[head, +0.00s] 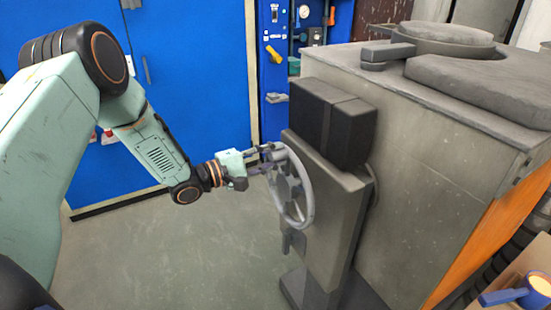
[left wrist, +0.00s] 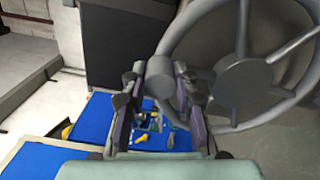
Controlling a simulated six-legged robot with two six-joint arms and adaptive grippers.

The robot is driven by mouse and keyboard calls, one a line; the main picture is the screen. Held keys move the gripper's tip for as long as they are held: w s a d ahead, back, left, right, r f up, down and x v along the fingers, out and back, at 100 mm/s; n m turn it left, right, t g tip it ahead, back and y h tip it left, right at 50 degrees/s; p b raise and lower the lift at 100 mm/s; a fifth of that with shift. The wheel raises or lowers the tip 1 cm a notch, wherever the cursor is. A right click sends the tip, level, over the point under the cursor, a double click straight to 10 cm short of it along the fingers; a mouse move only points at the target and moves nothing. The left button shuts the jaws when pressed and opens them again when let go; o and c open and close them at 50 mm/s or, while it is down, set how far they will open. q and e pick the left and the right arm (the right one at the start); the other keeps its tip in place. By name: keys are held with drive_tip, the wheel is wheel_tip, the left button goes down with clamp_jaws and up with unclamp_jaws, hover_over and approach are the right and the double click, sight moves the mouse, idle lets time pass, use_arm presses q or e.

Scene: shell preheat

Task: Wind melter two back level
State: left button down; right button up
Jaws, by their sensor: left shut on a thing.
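The melter (head: 425,140) is a large grey box-shaped furnace at the right of the head view. A grey spoked handwheel (head: 309,198) stands on the side of its grey support post (head: 333,205). My left gripper (head: 268,153) reaches the wheel's upper left rim from the left. In the left wrist view the handwheel (left wrist: 238,83) fills the upper right, and my left gripper (left wrist: 160,84) is shut on a rounded knob at its rim, with one finger on each side. The label of the melter does not show. My right gripper is not in view.
A dark block (head: 332,122) sits above the wheel on the post. A blue cabinet (head: 190,75) and a blue panel with gauges (head: 290,40) stand behind. The floor (head: 170,255) between my arm and the post is clear. A box with an orange-topped, blue-handled item lies lower right.

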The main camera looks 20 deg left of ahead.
use_arm(q)
drive_tip(key=shift+w+a+r, duration=0.15)
drive_tip(key=shift+r, duration=0.05)
idle(0.3)
drive_tip(key=c, duration=1)
unclamp_jaws()
drive_tip(key=shift+f, duration=0.15)
drive_tip(key=shift+v, duration=6.05)
